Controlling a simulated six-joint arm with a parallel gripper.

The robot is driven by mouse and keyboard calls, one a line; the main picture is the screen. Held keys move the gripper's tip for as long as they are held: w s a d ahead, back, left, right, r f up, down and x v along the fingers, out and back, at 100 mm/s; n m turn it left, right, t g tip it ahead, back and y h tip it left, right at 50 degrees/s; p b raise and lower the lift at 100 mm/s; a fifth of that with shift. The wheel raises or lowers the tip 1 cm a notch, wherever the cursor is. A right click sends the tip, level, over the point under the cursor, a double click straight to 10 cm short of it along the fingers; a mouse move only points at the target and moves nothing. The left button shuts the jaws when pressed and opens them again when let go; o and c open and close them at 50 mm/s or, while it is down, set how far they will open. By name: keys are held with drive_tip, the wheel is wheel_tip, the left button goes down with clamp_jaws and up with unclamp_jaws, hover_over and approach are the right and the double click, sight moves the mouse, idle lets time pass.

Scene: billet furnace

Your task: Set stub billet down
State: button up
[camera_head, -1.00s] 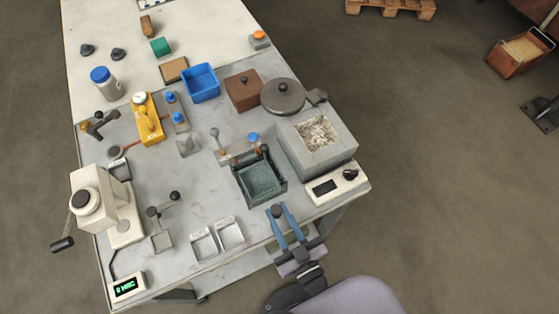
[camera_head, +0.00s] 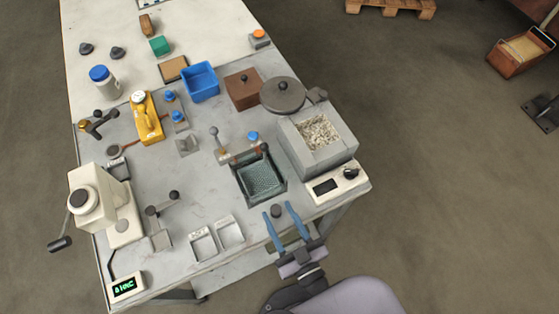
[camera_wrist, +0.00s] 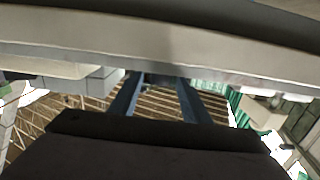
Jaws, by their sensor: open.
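I cannot clearly make out a stub billet in either view. My gripper (camera_head: 279,209) is open at the front edge of the grey worktop, just in front of the dark mesh-lined basin (camera_head: 260,179). A small dark round knob-like thing (camera_head: 277,211) shows between its blue fingertips; I cannot tell what it is or whether it touches them. In the wrist view the two fingers of my gripper (camera_wrist: 158,88) stand apart with no held piece visible. A pale edge crosses above them and hides what lies beyond.
The furnace (camera_head: 333,155) is open-topped with white fibrous filling; a round dark lid (camera_head: 284,97) lies behind it. Two small square trays (camera_head: 203,246) sit left of my gripper. A hand press (camera_head: 95,205) and display (camera_head: 125,287) stand further left. Bare worktop lies mid-bench.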

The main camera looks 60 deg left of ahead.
drive_tip(key=d+b, duration=0.6)
drive_tip(key=d, duration=0.1)
drive_tip(key=shift+c, duration=1.1)
